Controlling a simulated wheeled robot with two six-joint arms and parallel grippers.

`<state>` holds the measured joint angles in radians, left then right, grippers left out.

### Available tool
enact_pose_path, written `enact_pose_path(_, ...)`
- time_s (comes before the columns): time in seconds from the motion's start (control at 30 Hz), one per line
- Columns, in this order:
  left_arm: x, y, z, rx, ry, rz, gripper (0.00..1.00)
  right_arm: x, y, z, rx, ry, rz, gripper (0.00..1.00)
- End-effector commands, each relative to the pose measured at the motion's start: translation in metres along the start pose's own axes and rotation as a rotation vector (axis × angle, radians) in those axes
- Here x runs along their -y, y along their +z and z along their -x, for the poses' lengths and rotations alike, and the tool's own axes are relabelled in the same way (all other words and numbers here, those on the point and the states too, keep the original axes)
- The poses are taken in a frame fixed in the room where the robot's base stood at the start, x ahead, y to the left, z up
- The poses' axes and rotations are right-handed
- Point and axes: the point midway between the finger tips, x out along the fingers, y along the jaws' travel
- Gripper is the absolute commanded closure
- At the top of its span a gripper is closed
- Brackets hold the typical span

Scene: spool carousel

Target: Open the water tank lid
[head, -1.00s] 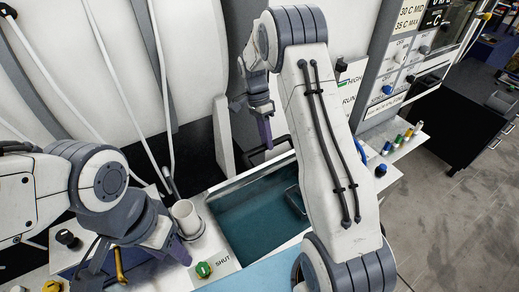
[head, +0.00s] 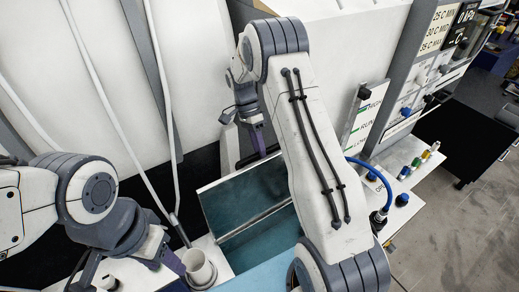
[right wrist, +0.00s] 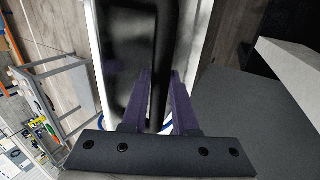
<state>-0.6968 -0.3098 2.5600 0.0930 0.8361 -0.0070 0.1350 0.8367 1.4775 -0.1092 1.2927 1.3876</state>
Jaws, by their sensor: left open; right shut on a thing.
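The water tank (head: 263,240) is a box with a teal inside, at the middle of the head view. A pale bar crosses it, with a lighter teal panel (head: 243,207) above; I cannot tell whether this panel is the lid or an inner wall. My right gripper (head: 257,138) is at the tank's far edge, partly hidden by my arm. In the right wrist view its purple fingers (right wrist: 160,80) are shut on a black bar (right wrist: 165,35), in front of a dark panel with white edges. My left gripper (head: 176,284) is open at the lower edge of the head view, beside a white cup (head: 198,270).
A blue hose (head: 372,168) and several coloured connectors (head: 416,164) are right of my right arm. A control panel (head: 405,100) stands behind them. White tubes (head: 163,110) hang at the left.

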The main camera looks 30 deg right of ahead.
Motion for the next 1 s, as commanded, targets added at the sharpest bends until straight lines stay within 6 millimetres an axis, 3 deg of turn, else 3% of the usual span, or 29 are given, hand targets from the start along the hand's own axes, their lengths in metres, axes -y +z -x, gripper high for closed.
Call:
enact_pose_path(0.23, 0.0, 0.0, -0.001, 0.0, 0.0, 0.0, 0.5, 0.002, 0.0, -0.004, -0.006, 0.001, 0.003, 1.0)
enact_pose_path(0.27, 0.0, 0.0, -0.001, 0.0, 0.0, 0.0, 0.5, 0.002, 0.0, -0.004, -0.006, 0.001, 0.003, 0.69)
enact_pose_path(0.33, 0.0, 0.0, -0.001, 0.0, 0.0, 0.0, 0.5, 0.003, 0.0, -0.004, -0.007, 0.001, 0.004, 0.43)
enact_pose_path(0.73, 0.0, 0.0, -0.005, 0.0, 0.0, 0.0, 0.5, 0.004, 0.001, 0.005, -0.008, -0.004, 0.004, 0.43)
enact_pose_path(1.0, 0.002, 0.001, -0.025, 0.0, 0.0, -0.002, 0.5, 0.005, 0.002, 0.047, -0.009, -0.006, 0.005, 0.43)
